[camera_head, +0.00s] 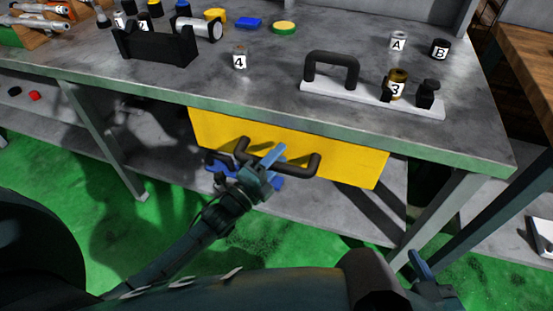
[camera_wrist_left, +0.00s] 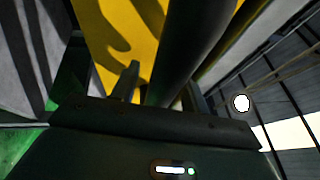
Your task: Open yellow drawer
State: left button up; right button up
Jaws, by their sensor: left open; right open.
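The yellow drawer (camera_head: 345,161) sits under the front edge of the workbench, its face close beneath the tabletop, and looks closed. Its dark bar handle (camera_head: 300,172) sticks out from the front. My left gripper (camera_head: 270,164) is open at the middle of the handle, with its blue fingers near the bar; contact is unclear. In the left wrist view the yellow face (camera_wrist_left: 120,30) fills the top and a dark bar (camera_wrist_left: 188,45) runs down towards the gripper (camera_wrist_left: 150,92). My right gripper (camera_head: 422,270) is at the lower right, open and away from the drawer.
The grey workbench top (camera_head: 280,95) holds a white plate with a black handle (camera_head: 332,68), a black holder (camera_head: 155,47) and several small labelled cylinders. A bench leg (camera_head: 440,205) stands right of the drawer. A grey lower shelf (camera_head: 340,210) lies below. Green floor is in front.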

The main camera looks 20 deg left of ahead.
pick_arm(q)
jog(key=shift+c, duration=0.3)
grip_shut()
jog(key=shift+s, duration=0.15)
pick_arm(e)
jog(key=shift+s, duration=0.1)
